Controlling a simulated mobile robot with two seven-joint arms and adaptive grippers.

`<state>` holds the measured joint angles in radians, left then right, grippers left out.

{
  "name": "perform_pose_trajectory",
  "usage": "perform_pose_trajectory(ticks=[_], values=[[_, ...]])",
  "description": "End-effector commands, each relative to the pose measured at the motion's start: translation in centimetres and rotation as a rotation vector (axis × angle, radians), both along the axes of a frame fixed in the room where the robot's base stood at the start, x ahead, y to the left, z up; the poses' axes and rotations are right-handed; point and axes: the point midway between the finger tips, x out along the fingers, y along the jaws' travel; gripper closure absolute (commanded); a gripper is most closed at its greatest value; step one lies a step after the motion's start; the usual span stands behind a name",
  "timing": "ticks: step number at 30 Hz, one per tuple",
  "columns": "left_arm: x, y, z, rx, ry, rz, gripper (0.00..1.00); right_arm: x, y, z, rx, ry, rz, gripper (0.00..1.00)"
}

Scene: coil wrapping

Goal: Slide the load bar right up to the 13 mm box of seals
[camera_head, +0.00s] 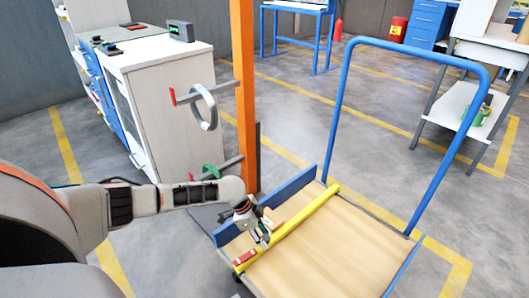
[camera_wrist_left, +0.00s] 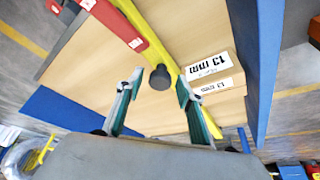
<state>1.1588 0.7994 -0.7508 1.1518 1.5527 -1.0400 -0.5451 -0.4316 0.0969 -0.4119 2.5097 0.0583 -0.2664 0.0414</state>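The yellow load bar (camera_head: 300,220) lies across the wooden cart deck. It also shows in the left wrist view (camera_wrist_left: 152,42). The pale box of seals marked 13 mm (camera_wrist_left: 208,68) sits on the deck beside the bar; in the head view the box (camera_head: 272,218) is partly hidden by my gripper. A finger covers part of the space between bar and box, so I cannot tell whether they touch. My left gripper (camera_wrist_left: 160,78) is open, its fingers apart on either side of a dark round knob (camera_wrist_left: 160,78) at the bar. My right gripper is out of view.
The cart has blue side boards (camera_head: 295,187) and a tall blue handle frame (camera_head: 340,110). A red piece with a white label (camera_wrist_left: 112,22) lies along the bar. An orange post (camera_head: 243,90) and a white cabinet (camera_head: 165,100) stand to the left. Most deck right of the bar is bare.

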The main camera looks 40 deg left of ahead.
Motion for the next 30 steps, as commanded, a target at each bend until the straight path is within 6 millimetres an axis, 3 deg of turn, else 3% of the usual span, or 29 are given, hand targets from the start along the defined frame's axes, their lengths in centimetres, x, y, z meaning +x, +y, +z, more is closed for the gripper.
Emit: perform_pose_trajectory(ticks=[14, 30], values=[[-0.1, 0.3, 1.1, -0.003, -0.005, 0.002, 0.60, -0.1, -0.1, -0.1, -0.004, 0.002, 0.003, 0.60], [-2.7, 3.0, 9.9, -0.001, -0.003, 0.002, 0.60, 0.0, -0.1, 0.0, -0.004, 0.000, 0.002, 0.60]])
